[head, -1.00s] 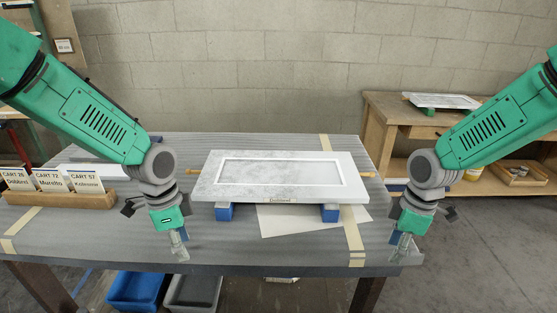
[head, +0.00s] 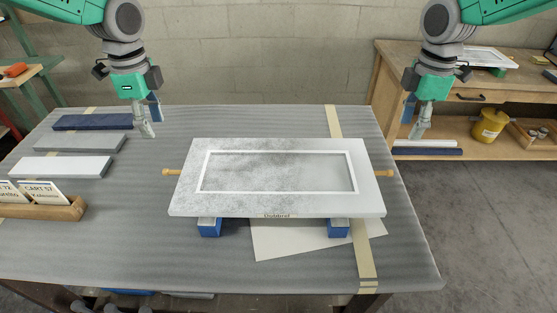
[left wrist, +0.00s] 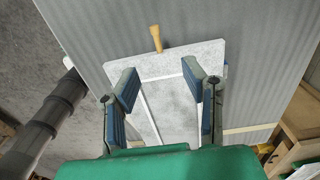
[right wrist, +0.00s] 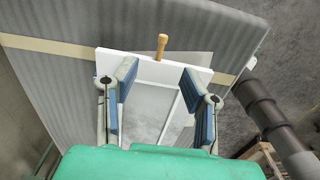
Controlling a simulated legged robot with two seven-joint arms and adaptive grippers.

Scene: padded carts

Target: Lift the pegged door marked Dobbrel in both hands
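The white-grey framed door (head: 278,207) lies flat on blue blocks (head: 209,228) on the padded cart, its label reading Dobbrel at the front edge. A wooden peg sticks out at its left end (head: 171,172) and another at its right end (head: 383,173). My left gripper (head: 146,128) is above the cart, up and left of the left peg; in the left wrist view its fingers (left wrist: 166,92) are apart with nothing between them. My right gripper (head: 417,128) is up and right of the right peg; in the right wrist view its fingers (right wrist: 160,95) are apart and empty. Neither touches the door.
Padded strips in blue, grey and white (head: 60,167) lie at the cart's left, behind a wooden card holder (head: 45,209). A pale sheet (head: 290,243) lies partly under the door. A wooden bench (head: 390,85) with a yellow bucket (head: 489,124) stands at right.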

